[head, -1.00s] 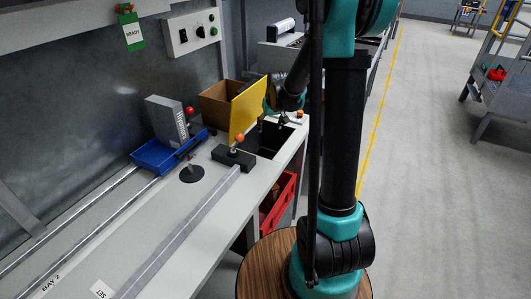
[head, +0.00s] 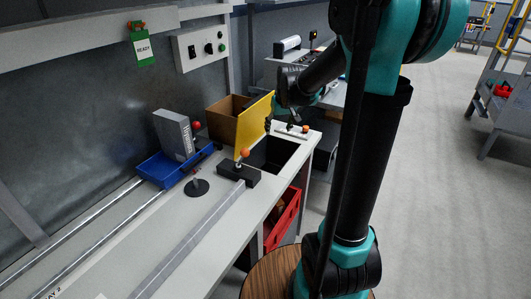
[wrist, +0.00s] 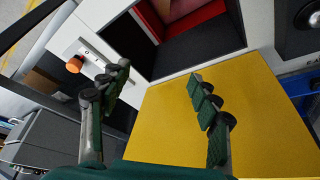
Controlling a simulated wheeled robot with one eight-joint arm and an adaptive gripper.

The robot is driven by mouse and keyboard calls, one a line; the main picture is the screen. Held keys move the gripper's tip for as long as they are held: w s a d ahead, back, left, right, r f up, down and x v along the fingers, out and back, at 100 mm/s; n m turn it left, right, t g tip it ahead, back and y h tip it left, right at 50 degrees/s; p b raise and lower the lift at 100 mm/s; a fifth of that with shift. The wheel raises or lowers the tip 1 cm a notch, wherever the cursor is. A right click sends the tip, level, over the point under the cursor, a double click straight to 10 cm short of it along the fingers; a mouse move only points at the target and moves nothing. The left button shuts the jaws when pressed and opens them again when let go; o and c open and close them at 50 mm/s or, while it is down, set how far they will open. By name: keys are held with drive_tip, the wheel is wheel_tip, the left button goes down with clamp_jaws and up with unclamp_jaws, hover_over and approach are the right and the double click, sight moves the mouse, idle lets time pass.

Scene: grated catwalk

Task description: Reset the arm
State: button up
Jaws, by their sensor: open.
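My gripper (wrist: 160,92) is open with nothing between its green-padded fingers in the wrist view. In the head view my arm reaches over the far end of the bench, and the gripper (head: 282,118) hangs there, partly hidden by its own wrist. It is beside a yellow panel (head: 256,118) standing against a brown box (head: 226,112). In the wrist view the yellow panel (wrist: 235,140) lies behind the right finger. A dark-rimmed square opening (wrist: 180,62) in the bench shows beyond the fingers, with red below it.
An orange-knobbed lever (head: 243,158) and a red-knobbed lever (head: 197,128) stand on the bench. A grey box (head: 172,135) sits in a blue tray (head: 158,172). A red crate (head: 284,220) is under the bench. Open floor (head: 440,210) lies to the right.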

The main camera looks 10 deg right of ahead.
drive_tip(key=shift+s, duration=0.1)
drive_tip(key=s+d+f, duration=0.1)
drive_tip(key=s+f, duration=0.2)
drive_tip(key=s, duration=0.6)
drive_tip(key=s+d+f+m, duration=0.1)
drive_tip(key=s+f, duration=0.3)
drive_tip(key=s, duration=0.5)
drive_tip(key=s+d+f, duration=0.1)
drive_tip(key=s+f, duration=0.3)
drive_tip(key=s, duration=0.5)
drive_tip(key=shift+d+m+h, duration=0.3)
drive_tip(key=shift+m, duration=0.1)
drive_tip(key=shift+r, duration=0.1)
drive_tip(key=shift+c, duration=0.5)
